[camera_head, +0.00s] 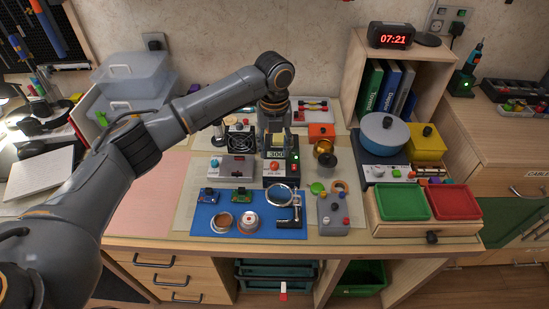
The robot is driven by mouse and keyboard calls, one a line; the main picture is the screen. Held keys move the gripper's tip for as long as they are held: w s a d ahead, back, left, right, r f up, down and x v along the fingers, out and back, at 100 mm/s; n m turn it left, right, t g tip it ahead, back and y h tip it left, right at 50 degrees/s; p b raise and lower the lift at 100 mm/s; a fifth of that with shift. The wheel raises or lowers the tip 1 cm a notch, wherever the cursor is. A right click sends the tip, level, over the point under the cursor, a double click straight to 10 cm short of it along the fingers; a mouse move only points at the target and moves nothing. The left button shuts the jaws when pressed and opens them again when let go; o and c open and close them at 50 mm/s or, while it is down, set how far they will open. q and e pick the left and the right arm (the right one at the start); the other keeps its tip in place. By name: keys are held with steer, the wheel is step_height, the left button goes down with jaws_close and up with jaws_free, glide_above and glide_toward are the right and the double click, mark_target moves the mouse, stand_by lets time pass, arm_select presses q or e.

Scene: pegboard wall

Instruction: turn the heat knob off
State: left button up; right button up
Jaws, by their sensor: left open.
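A soldering-station-like box (283,181) stands on the middle of the bench, with a lit display reading about 300, an orange-red knob (274,167) on its front and a small green light. I cannot tell the knob's setting. My left gripper (273,142) hangs pointing down just above and behind the box's display, open and apart from the knob as far as I can see; its fingertips are small and partly unclear. My right gripper is not in view.
A blue mat (215,222) with a ring-shaped magnifier (279,195) and small tins lies in front. A grey control box (333,215) stands right of it. A blue pot (384,134), green tray (402,201) and red tray (454,201) are at the right. The pink mat (150,200) is clear.

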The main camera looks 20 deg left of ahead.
mark_target(274, 164)
arm_select(q)
step_height(274, 164, down, 4)
steer(key=shift+f, duration=0.4)
jaws_close()
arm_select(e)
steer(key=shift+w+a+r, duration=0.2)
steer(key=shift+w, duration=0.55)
